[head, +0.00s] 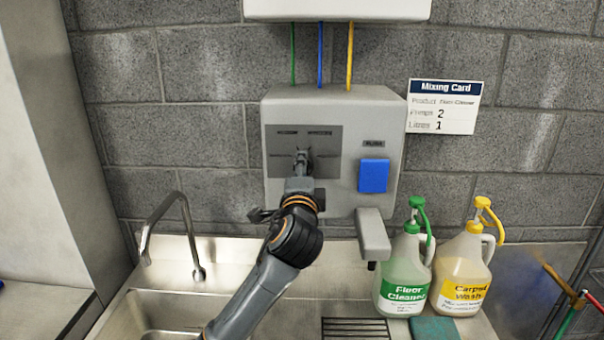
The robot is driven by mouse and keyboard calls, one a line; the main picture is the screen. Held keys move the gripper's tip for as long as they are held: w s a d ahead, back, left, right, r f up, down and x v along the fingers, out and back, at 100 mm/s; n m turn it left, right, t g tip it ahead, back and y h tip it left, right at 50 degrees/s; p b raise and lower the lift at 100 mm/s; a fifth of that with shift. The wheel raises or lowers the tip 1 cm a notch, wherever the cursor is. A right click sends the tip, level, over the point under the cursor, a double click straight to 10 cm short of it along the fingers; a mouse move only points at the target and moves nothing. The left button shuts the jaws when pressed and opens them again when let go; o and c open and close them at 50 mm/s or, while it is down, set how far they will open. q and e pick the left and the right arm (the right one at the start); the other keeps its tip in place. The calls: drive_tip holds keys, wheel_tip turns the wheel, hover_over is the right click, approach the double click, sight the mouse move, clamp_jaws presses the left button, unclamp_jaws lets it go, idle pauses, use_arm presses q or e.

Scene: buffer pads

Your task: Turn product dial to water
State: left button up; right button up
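A grey dispenser box (388,110) is fixed to the wall and has a darker dial panel (328,136) with small labels too blurred to read. The product dial is hidden, or nearly so, behind my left gripper (302,158), at the middle of the panel. My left arm comes up from the lower left and the gripper's tip reaches the panel. I see the gripper from behind, so whether its fingers are open or closed around the dial does not show. My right gripper is out of view.
A blue button (373,176) and a spout (372,236) are right of the panel. A Mixing Card (443,107) hangs on the wall. Floor Cleaner (404,278) and Carpet Wash (462,272) bottles stand right of a drain grate (354,329). A faucet (168,205) and sink (150,312) are left.

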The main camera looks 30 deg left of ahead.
use_arm(q)
drive_tip(key=shift+n, duration=0.3)
drive_tip(key=o, duration=1.1)
drive_tip(key=shift+w, duration=0.1)
drive_tip(key=shift+o, duration=0.2)
drive_tip(key=v, duration=1.2)
drive_tip(key=shift+d+f, duration=0.1)
drive_tip(key=shift+f, duration=0.05)
